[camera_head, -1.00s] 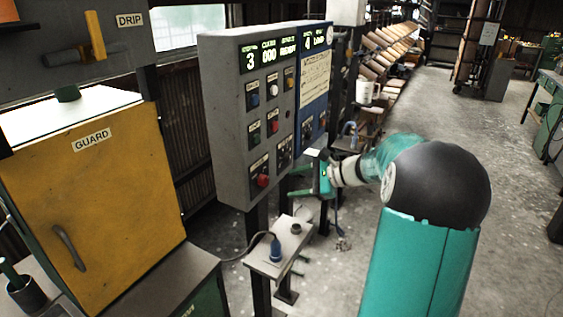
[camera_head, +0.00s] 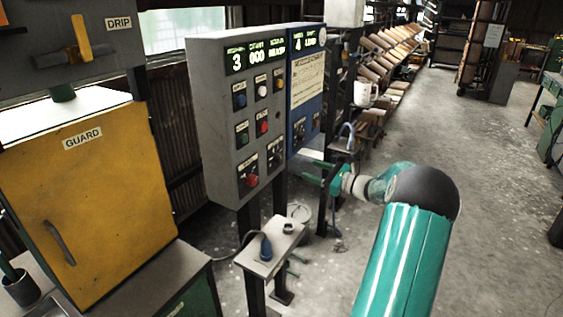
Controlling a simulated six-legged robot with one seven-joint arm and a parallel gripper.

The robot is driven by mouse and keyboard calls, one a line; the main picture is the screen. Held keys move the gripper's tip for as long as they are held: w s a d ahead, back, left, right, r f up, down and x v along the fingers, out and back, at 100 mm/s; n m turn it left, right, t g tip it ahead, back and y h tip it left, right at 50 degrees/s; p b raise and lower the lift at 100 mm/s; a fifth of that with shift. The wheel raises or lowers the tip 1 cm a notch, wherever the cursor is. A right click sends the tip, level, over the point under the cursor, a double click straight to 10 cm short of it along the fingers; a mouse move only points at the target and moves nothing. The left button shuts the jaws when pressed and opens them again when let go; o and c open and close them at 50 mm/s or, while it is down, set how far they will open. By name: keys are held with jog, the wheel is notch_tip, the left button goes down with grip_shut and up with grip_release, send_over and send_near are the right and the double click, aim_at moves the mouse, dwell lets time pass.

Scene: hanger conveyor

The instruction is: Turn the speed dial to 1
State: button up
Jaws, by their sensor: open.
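My gripper (camera_head: 313,172) is open and empty, to the right of the grey panel and just below the blue panel.
The blue panel (camera_head: 306,95) adjoins, with a display showing 4 and small dials. A red button (camera_head: 251,181) is at the grey panel's lower left. A small shelf (camera_head: 285,240) with a blue plug stands below. The yellow guard (camera_head: 95,200) is left; open floor lies right.

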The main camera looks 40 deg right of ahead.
aim_at(281, 159)
jog(key=x, duration=1.2)
jog(key=shift+a, duration=0.1)
jog(key=shift+s, duration=0.1)
jog(key=c, duration=1)
